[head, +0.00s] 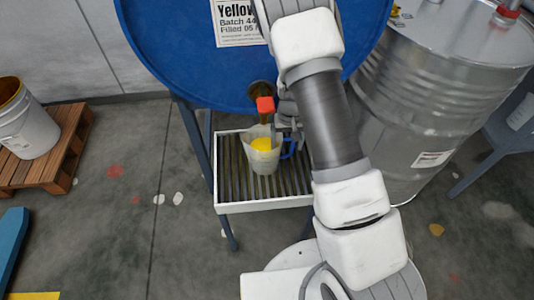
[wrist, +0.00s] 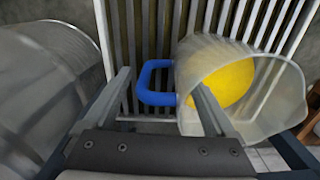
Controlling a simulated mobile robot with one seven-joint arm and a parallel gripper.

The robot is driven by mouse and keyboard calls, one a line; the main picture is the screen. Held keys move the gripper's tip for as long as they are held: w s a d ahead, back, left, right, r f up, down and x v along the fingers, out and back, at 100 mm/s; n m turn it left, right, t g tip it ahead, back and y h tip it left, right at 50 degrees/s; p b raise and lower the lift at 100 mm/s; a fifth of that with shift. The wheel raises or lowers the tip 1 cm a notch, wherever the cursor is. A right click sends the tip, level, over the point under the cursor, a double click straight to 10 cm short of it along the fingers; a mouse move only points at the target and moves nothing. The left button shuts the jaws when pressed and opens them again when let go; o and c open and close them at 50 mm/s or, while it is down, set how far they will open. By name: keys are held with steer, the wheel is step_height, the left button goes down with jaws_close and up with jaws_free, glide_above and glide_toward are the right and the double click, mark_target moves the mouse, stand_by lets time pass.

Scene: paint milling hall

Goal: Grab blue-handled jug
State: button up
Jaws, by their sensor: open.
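The translucent jug (head: 262,160) with the blue handle (head: 288,150) stands on the slatted rack below the blue drum's tap. Yellow paint shows inside it. In the wrist view the jug (wrist: 250,118) is at right, and its blue handle (wrist: 152,84) points left. My gripper (wrist: 163,80) is open, with one finger on each side of the handle in that view. The right finger overlaps the jug's wall; I cannot tell whether it touches. In the head view my arm partly hides the gripper.
A blue drum (head: 180,45) with a red-handled tap (head: 265,104) hangs over the slatted rack (head: 230,182). A metal drum (head: 430,110) stands close at right. A white bucket (head: 28,128) sits on a wooden pallet (head: 70,150) at left.

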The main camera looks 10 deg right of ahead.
mark_target(287, 155)
step_height(287, 155, down, 3)
steer(key=shift+s+f+b, duration=0.1)
steer(key=shift+f+b, duration=0.1)
steer(key=shift+b, duration=0.3)
steer(key=shift+d, duration=0.1)
jaws_close()
steer(key=shift+r, duration=0.1)
